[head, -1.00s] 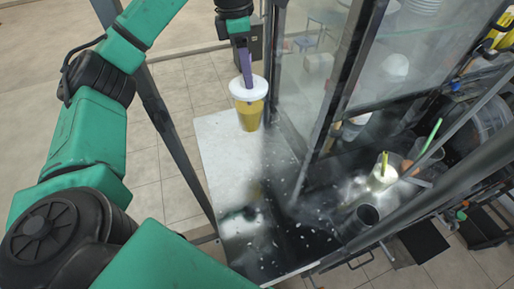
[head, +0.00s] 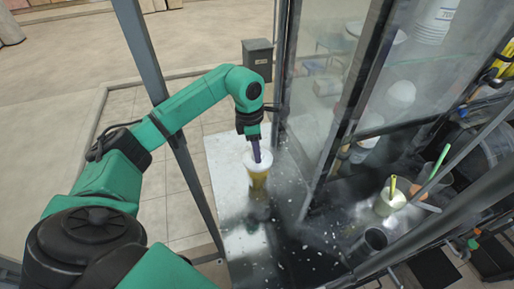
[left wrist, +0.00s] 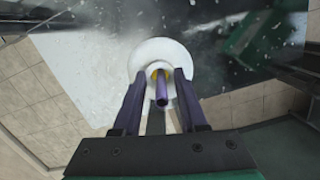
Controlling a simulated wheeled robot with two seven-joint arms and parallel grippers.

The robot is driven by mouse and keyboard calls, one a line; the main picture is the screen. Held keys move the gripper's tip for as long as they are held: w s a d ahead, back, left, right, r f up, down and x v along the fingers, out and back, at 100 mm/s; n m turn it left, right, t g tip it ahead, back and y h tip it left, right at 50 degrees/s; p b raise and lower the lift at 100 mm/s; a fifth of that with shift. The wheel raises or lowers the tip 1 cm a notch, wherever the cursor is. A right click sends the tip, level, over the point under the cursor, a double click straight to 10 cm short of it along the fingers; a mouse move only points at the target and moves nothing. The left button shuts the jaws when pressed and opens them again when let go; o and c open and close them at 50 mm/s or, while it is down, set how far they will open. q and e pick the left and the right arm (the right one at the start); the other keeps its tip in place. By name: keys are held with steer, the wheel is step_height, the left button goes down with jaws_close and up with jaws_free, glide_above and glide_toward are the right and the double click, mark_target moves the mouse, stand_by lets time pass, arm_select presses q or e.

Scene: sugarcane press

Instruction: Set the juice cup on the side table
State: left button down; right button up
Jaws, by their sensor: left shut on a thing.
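The juice cup (head: 258,178) has yellow juice, clear walls and a white lid. It is upright over the pale, speckled side table (head: 228,168); I cannot tell whether its base touches the top. My left gripper (head: 256,152) points down from above and is shut on the cup at its lid. In the left wrist view the round white lid (left wrist: 160,52) sits between the two dark purple fingers (left wrist: 162,78), with a purple straw (left wrist: 162,92) standing up from its middle. The cup's body is mostly hidden there. My right gripper is not in view.
A glass cabinet with metal posts (head: 345,110) stands close to the right of the cup. Behind it are another lidded cup with a straw (head: 388,200) and a dark container (head: 372,240). A grey bin (head: 257,58) stands beyond the table. The near part of the table is shadowed.

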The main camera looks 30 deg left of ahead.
arm_select(q)
steer(key=shift+c, duration=2.2)
jaws_free()
steer(key=shift+f, duration=0.1)
step_height(320, 180, up, 12)
steer(key=a+b, duration=0.1)
steer(key=b, duration=0.2)
steer(key=shift+s, duration=0.45)
